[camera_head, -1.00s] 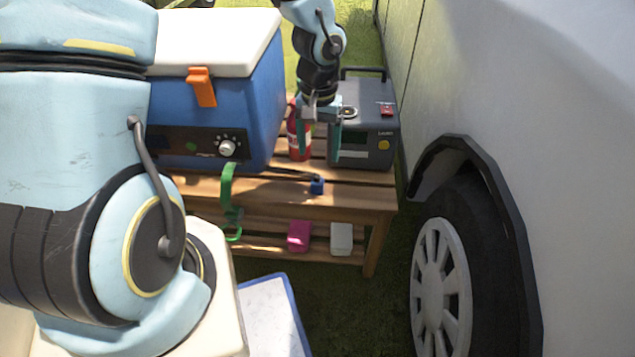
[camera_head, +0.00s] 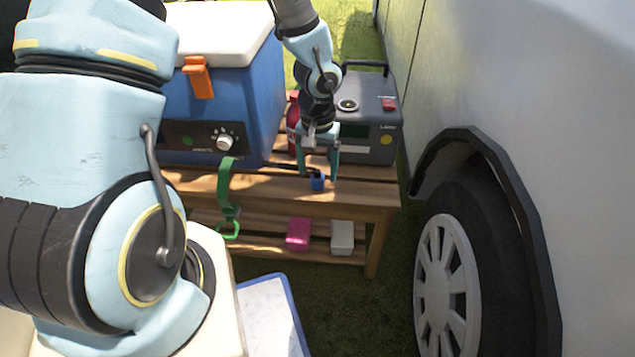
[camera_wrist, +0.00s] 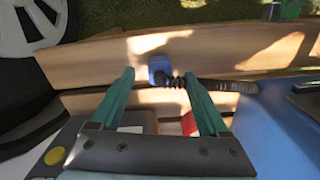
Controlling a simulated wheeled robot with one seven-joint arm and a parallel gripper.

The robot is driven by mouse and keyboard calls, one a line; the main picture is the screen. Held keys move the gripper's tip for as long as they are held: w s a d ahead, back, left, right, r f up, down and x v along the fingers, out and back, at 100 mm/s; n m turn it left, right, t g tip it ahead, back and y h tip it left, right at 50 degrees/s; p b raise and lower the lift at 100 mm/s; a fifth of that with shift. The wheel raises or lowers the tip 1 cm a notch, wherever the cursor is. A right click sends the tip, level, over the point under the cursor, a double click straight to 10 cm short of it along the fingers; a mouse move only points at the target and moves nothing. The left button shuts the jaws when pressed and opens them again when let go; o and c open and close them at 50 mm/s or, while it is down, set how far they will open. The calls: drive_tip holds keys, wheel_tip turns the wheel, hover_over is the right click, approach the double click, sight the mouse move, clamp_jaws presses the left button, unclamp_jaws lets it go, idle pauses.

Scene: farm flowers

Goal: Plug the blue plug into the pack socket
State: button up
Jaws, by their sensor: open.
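The blue plug (camera_head: 318,182) lies on the front slat of the wooden bench, and its dark cable runs off to the left. The plug shows in the wrist view (camera_wrist: 158,68) just beyond the fingertips, between their lines. My gripper (camera_head: 319,178) is open and empty, with its two green fingers pointing down over the plug, one to each side in the head view. I cannot tell whether they touch it. The grey pack (camera_head: 368,135) stands on the bench behind and right of my gripper. Its round socket (camera_head: 348,104) is on the top.
A blue cooler (camera_head: 235,105) with a white lid stands left on the bench. A red bottle (camera_head: 293,120) is partly hidden between cooler and pack. A green strap (camera_head: 226,190) hangs in front. Pink (camera_head: 299,234) and white (camera_head: 342,238) boxes sit below. A vehicle wheel (camera_head: 445,285) is at right.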

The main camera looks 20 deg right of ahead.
wheel_tip(320, 180, down, 3)
drive_tip(key=shift+r+b, duration=0.15)
drive_tip(key=shift+b, duration=0.2)
clamp_jaws()
idle(0.5)
